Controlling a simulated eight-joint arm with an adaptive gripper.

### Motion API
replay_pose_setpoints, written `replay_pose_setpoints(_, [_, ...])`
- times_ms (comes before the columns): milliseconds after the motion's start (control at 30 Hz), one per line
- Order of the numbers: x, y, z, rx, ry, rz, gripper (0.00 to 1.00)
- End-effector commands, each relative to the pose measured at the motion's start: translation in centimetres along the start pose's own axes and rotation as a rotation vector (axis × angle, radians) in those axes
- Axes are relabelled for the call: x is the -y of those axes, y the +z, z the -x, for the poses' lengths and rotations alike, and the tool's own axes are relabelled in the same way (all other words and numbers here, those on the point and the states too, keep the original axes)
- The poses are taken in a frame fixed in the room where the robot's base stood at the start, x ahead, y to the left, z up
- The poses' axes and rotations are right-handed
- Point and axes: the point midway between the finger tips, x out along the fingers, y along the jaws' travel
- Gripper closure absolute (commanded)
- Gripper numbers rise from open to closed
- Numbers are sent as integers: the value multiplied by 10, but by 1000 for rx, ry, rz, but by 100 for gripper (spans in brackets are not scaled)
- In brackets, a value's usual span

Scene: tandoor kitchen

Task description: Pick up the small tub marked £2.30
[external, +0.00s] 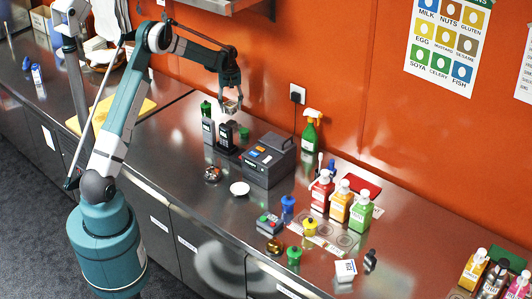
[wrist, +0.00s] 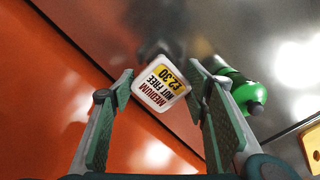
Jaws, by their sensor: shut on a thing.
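The small white tub marked £2.30 (wrist: 160,90) is between my fingers in the wrist view. Its label also reads "MEDIUM" and "NUT FREE", with the price on a yellow patch. My gripper (wrist: 158,76) is shut on the tub, a finger on either side of it. In the external view my gripper (external: 231,88) points down near the orange wall, and the tub (external: 232,105) hangs at its fingertips. The tub appears raised above the steel counter, over the dark bottles.
Green-topped bottles (external: 206,109) and a dark grey machine (external: 268,160) stand below and beside my gripper. A green spray bottle (external: 310,132) stands by the wall. Red, orange and green pump bottles (external: 340,203) are further right. A white tub (external: 345,268) lies near the front edge.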

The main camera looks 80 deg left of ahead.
Motion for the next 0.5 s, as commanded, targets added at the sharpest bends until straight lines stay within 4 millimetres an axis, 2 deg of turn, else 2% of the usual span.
replay_pose_setpoints(300, [0, 0, 49, 0, 0, 0, 68])
replay_pose_setpoints(500, [0, 0, 66, 0, 0, 0, 68])
